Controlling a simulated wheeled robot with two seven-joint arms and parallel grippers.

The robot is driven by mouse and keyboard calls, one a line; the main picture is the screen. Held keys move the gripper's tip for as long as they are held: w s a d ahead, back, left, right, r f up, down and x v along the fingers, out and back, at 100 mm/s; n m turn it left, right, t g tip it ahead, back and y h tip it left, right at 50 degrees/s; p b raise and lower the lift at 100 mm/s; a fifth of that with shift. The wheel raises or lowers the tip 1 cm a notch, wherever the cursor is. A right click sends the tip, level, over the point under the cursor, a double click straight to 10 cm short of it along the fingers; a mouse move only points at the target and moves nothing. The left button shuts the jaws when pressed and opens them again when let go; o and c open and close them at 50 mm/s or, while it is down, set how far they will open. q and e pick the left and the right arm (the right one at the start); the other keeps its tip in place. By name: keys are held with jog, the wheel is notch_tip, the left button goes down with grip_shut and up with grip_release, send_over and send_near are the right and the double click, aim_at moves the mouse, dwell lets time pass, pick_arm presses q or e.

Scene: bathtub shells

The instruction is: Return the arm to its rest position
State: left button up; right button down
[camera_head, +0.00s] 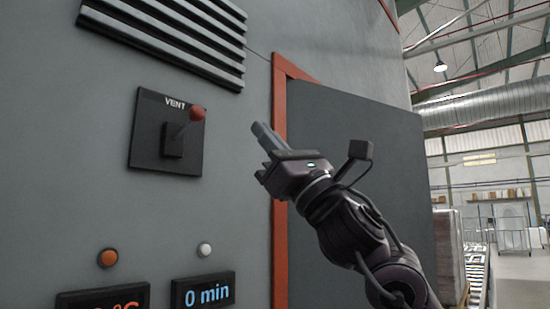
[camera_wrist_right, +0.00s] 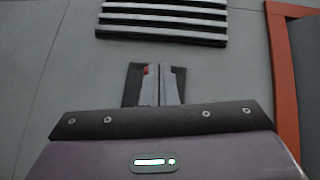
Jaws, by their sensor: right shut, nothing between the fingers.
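My right arm comes in from the lower right in the head view. Its gripper (camera_head: 257,128) is shut and empty, held in front of the grey wall, to the right of the vent switch and apart from it. The vent switch panel (camera_head: 145,150) is black, with a lever ending in a red knob (camera_head: 197,113) that points up and right. In the right wrist view the closed fingers (camera_wrist_right: 163,70) cover most of the switch panel (camera_wrist_right: 131,88), and a bit of the red knob shows beside them. My left gripper is not in view.
A louvred vent (camera_head: 175,35) is above the switch. Below are an orange button (camera_head: 107,258), a white button (camera_head: 205,250) and a display (camera_head: 203,290) reading 0 min. A red-framed opening (camera_head: 280,200) with a grey door (camera_head: 345,120) stands behind my arm. A warehouse extends at right.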

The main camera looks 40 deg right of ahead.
jog(key=shift+s+a, duration=0.1)
jog(key=shift+s, duration=0.85)
jog(key=shift+w, duration=0.15)
